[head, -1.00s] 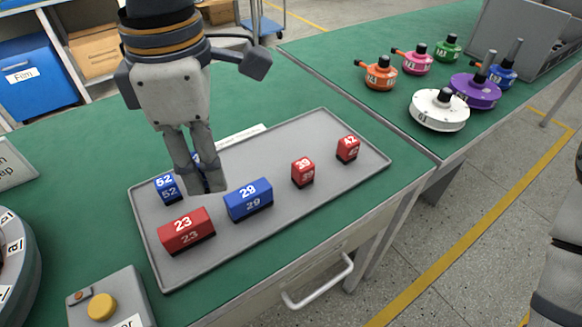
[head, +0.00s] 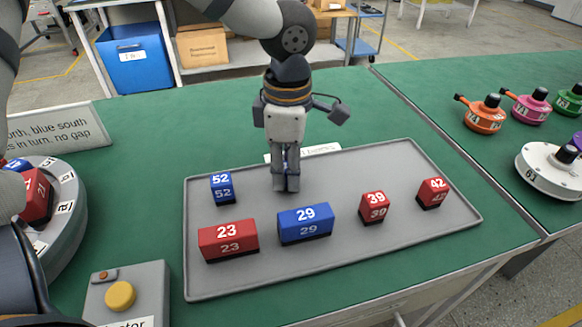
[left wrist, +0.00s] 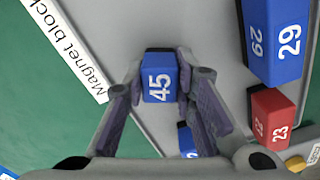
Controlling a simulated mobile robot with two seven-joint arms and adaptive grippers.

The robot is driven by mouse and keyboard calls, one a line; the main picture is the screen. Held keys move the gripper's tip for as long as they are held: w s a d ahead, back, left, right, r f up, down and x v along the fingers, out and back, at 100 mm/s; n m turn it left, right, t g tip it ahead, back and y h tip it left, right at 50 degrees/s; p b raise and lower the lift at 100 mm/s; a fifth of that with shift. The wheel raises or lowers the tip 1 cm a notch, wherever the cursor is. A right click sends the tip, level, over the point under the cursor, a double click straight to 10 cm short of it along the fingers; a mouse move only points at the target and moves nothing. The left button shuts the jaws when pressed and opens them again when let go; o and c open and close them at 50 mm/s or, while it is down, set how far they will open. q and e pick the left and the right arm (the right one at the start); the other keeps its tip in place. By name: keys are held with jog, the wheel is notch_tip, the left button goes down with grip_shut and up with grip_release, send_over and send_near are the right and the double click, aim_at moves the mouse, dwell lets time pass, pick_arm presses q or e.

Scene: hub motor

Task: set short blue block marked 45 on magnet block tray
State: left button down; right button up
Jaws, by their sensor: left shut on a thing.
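My left gripper (head: 286,186) is shut on the short blue block marked 45, which shows between the fingers in the left wrist view (left wrist: 159,82). In the head view the fingers hide nearly all of this block. The fingertips are at the back part of the grey magnet block tray (head: 335,262), right of blue block 52 (head: 222,189) and behind blue block 29 (head: 305,224). I cannot tell whether block 45 touches the tray. My right gripper is not in view.
Red blocks 23 (head: 229,240), 39 (head: 374,207) and 42 (head: 433,192) stand on the tray. A control box with a yellow button (head: 120,296) and a round fixture (head: 62,215) are at the left. The tray's middle back is clear right of the gripper.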

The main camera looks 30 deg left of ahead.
aim_at(288, 167)
pick_arm(q)
jog(key=shift+r, duration=0.15)
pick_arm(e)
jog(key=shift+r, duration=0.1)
pick_arm(q)
jog(key=c, duration=1.3)
grip_release()
notch_tip(288, 167, up, 12)
jog(key=shift+p, duration=0.95)
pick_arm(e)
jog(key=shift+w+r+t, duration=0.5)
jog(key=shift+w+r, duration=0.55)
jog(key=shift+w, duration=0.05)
